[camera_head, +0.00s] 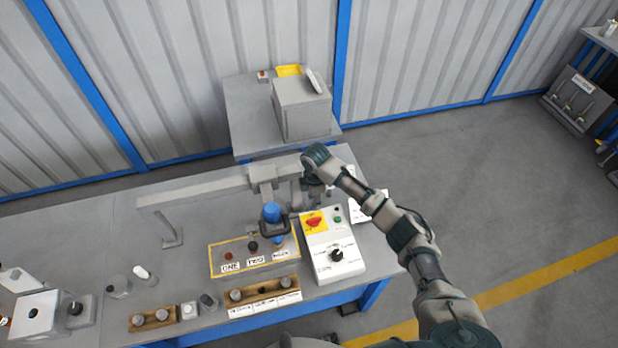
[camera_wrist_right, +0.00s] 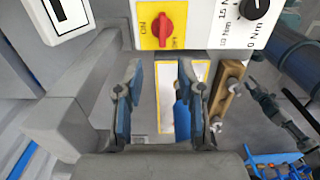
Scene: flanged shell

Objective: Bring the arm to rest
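My right arm comes in from the lower right in the head view. Its wrist is above the back of the workbench, and the gripper (camera_head: 315,182) is partly hidden there. In the right wrist view the two fingers of this gripper (camera_wrist_right: 159,78) are spread apart with nothing between them. The fingers point toward the control box (camera_head: 333,245), which has a red switch on a yellow plate (camera_wrist_right: 160,25). A blue tool with a dark handle (camera_head: 271,213) stands beside the gripper, over the yellow-edged panel (camera_head: 224,246). My left gripper is not in view.
A grey bar frame (camera_head: 200,190) stands along the back of the bench. Wooden holders (camera_head: 153,320) and small cylinders line the front. A smaller table (camera_head: 245,120) with a grey box (camera_head: 303,108) is behind. The floor at right (camera_head: 500,180) is clear.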

